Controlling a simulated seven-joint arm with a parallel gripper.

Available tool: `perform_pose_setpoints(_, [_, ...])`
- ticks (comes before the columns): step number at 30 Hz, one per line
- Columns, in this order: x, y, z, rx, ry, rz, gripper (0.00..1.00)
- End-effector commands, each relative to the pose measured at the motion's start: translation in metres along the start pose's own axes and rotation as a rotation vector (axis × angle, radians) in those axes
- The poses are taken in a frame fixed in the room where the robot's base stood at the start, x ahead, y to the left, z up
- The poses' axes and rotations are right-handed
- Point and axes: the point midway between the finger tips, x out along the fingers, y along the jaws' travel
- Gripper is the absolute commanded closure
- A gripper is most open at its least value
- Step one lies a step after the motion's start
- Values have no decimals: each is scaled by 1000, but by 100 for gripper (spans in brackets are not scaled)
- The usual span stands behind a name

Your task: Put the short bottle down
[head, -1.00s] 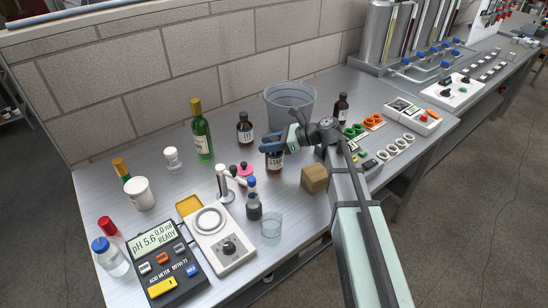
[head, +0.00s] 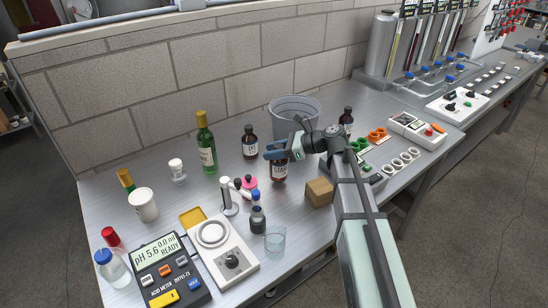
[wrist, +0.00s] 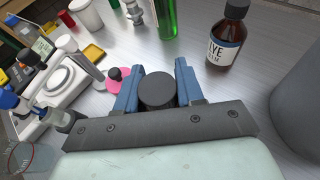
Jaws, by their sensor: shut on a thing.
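A short brown bottle (head: 280,172) with a black cap and a white label reading "STAR" is upright in my gripper (head: 275,152). In the wrist view its round black cap (wrist: 157,90) sits between the two blue fingers, which are shut on it from both sides. The bottle's lower part is in front of the grey metal bench (head: 290,222). I cannot tell whether its base touches the bench. The wrist view hides the bottle below its cap.
A brown LYE bottle (head: 250,142) and a grey bucket (head: 295,108) stand behind. A wooden block (head: 320,191) is at the right. A pink item (head: 249,183), a small dark flask (head: 257,220) and a glass beaker (head: 275,239) are close in front.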

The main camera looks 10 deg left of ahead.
Motion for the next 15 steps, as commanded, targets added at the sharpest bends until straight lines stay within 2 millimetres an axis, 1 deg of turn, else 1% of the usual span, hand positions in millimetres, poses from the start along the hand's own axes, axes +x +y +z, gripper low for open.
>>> perform_pose_setpoints(1, [-4, 0, 9, -2, -2, -1, 100])
perform_pose_setpoints(6, [-14, 0, 34, -2, -2, 0, 100])
perform_pose_setpoints(12, [-23, -1, 56, -1, -2, 0, 100])
perform_pose_setpoints(15, [-26, 0, 64, -1, -2, 1, 100])
